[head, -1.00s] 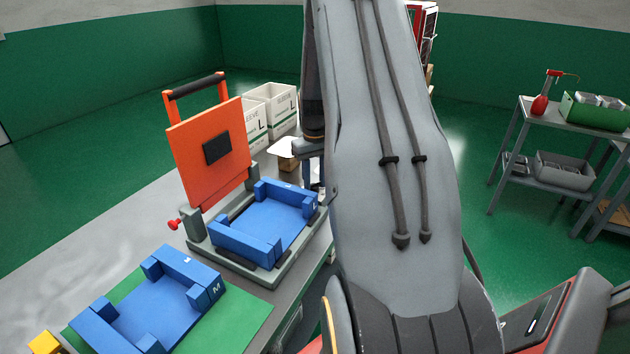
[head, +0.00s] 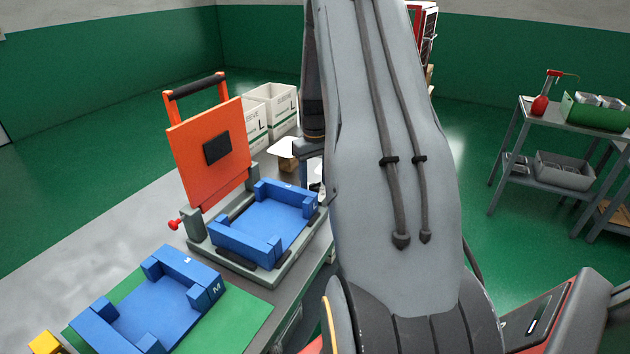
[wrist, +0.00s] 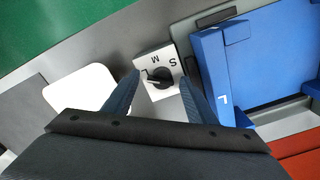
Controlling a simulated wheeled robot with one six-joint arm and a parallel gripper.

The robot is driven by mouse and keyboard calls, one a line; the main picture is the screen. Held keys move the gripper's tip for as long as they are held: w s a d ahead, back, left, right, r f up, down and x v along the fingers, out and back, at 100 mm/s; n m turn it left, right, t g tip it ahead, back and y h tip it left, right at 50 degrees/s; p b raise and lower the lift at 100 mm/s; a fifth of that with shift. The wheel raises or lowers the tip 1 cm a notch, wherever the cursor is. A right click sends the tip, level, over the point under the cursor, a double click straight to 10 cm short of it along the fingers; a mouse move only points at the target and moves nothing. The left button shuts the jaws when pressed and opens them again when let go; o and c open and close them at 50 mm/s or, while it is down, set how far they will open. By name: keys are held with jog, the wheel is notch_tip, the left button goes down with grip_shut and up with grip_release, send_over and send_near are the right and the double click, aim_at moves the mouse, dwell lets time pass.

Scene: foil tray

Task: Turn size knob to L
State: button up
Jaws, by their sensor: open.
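The size knob (wrist: 161,79) is a black dial on a white plate (wrist: 144,62) printed with S, M and L, seen in the wrist view. Its dark bar lies on the L side of the plate; I cannot tell exactly where it points. My gripper (wrist: 159,76) is open, with one blue-grey finger on each side of the knob plate. I cannot tell if the fingers touch the knob. In the head view my arm hides the knob and the gripper.
A blue nest (head: 262,222) sits in the press below an upright orange plate (head: 207,150); the wrist view shows an L on a blue nest (wrist: 215,60). Another blue nest (head: 150,310), marked M, lies on a green mat (head: 240,325). White cartons (head: 272,110) stand behind.

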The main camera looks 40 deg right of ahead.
jog(key=shift+r+b, duration=1.25)
jog(key=shift+r, duration=2.65)
jog(key=a, duration=0.7)
jog(key=shift+s+a+r, duration=0.15)
jog(key=shift+s+a, duration=0.05)
jog(key=shift+a, duration=0.1)
jog(key=s+a, duration=0.5)
jog(key=a, duration=0.3)
jog(key=s+a+f+n+t, duration=0.1)
jog(key=s+a, duration=0.4)
jog(key=a, duration=0.4)
jog(key=s+a+f, duration=0.1)
jog(key=s+a, duration=0.5)
jog(key=a, duration=0.2)
jog(key=shift+a+n+b, duration=0.25)
jog(key=shift+n+b, duration=0.05)
jog(key=shift+b, duration=0.1)
